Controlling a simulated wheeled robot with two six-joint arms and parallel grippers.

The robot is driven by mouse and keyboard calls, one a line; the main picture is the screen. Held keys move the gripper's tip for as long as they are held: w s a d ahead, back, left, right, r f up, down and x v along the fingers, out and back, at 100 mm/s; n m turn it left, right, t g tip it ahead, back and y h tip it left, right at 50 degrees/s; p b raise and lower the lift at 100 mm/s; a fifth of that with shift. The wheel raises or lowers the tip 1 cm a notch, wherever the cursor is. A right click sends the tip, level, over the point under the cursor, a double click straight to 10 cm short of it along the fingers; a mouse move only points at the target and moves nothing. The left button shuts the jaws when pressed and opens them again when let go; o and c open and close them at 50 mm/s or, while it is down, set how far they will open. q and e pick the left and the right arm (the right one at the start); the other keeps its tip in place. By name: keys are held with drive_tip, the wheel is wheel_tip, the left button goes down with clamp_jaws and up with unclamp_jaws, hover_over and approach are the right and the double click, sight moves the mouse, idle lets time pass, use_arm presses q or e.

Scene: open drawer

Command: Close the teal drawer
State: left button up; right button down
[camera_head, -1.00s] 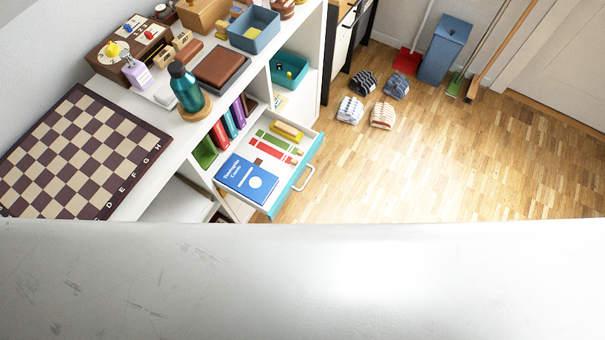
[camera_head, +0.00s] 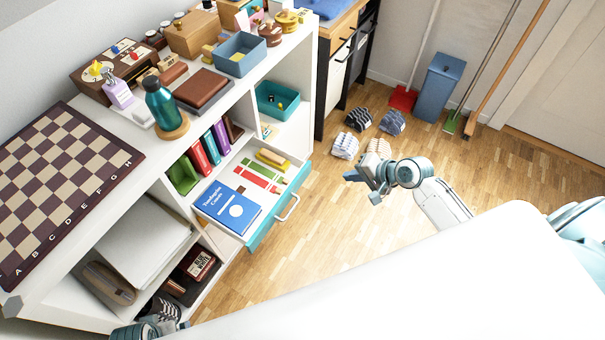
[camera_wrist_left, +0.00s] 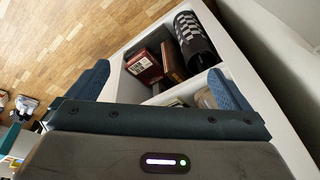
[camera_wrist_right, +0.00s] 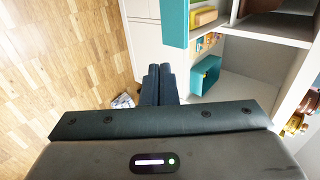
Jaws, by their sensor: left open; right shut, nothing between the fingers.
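The teal drawer (camera_head: 280,212) is pulled out of the white shelf unit. Its silver handle (camera_head: 289,208) faces the open floor. A blue book (camera_head: 226,208) and several small items lie inside. A teal panel, apparently the drawer's front, shows at the top of the right wrist view (camera_wrist_right: 175,22). My right gripper (camera_head: 352,175) is shut and empty, out over the floor to the right of the handle, apart from it. My left gripper (camera_wrist_left: 158,88) is open and empty by the lower shelves; in the head view only part of it shows at the bottom left edge.
The white shelf unit (camera_head: 62,312) carries a chessboard (camera_head: 60,180), a teal bottle (camera_head: 163,104) and boxes on top. A teal bin (camera_head: 277,101) stands in a compartment. Slippers (camera_head: 359,118) lie on the floor beyond my right gripper.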

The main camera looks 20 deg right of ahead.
drive_tip(key=b, duration=0.1)
approach(306, 172)
wheel_tip(306, 172, down, 3)
drive_tip(key=w+a, duration=0.2)
drive_tip(key=shift+w+f, duration=0.4)
use_arm(q)
drive_tip(key=shift+w+v, duration=0.2)
drive_tip(key=shift+v, duration=0.75)
drive_tip(key=shift+w+v, duration=0.25)
drive_tip(key=shift+v, duration=0.7)
use_arm(e)
drive_tip(key=shift+w+a, duration=0.3)
drive_tip(key=shift+w, duration=0.05)
use_arm(q)
drive_tip(key=shift+r, duration=0.1)
